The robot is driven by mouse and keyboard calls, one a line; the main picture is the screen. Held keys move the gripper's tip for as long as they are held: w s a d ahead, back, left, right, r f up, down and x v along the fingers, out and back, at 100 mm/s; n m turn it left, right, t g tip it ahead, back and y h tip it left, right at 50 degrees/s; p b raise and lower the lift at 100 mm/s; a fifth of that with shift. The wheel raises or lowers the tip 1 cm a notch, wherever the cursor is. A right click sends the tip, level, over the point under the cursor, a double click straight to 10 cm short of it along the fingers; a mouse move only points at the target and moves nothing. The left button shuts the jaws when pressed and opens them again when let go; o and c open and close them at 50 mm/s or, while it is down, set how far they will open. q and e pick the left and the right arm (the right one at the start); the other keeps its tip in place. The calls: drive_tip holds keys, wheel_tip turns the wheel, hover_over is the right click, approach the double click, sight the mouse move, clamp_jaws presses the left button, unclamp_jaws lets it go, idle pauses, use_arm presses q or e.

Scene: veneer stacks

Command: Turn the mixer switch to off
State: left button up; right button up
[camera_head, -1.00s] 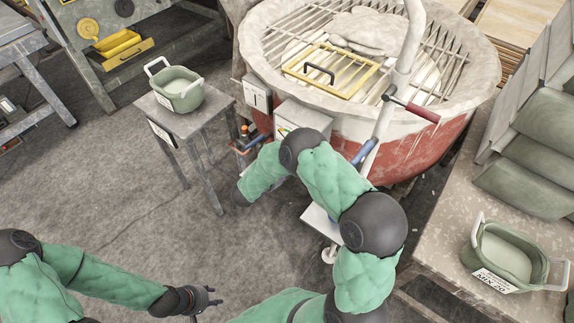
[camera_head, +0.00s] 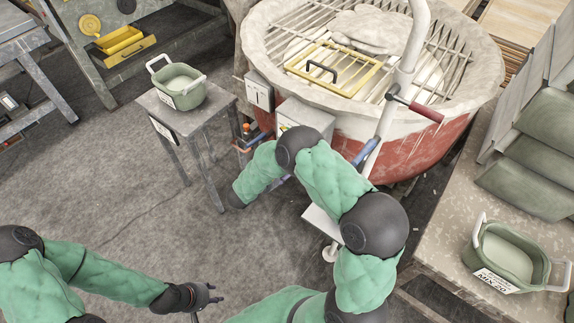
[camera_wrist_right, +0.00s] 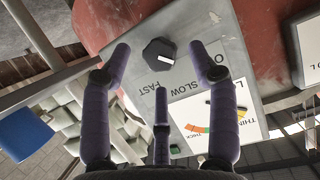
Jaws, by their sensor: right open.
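In the right wrist view the mixer switch, a black knob (camera_wrist_right: 159,53) with a white mark, sits on a grey panel (camera_wrist_right: 185,22) lettered O, SLOW and FAST. The white mark points toward the right side, near the lettering; its exact setting is unclear. My right gripper (camera_wrist_right: 161,62) is open, with purple fingers on both sides of the knob and one below. No clear contact shows. In the head view my right forearm hides the hand and knob, beside the red mixer (camera_head: 400,150). My left gripper (camera_head: 205,299) has spread fingers, empty, over the floor.
A grey box (camera_head: 258,93) is on the mixer's side. A small table (camera_head: 205,118) with a green tub (camera_head: 180,92) stands left of it. Another green tub (camera_head: 505,255) is on the right bench. A thickness dial label (camera_wrist_right: 205,118) lies near my right fingers.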

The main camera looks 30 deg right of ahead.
drive_tip(key=v, duration=0.9)
drive_tip(key=shift+s+a, duration=0.15)
drive_tip(key=shift+a, duration=0.15)
drive_tip(key=shift+r, duration=0.1)
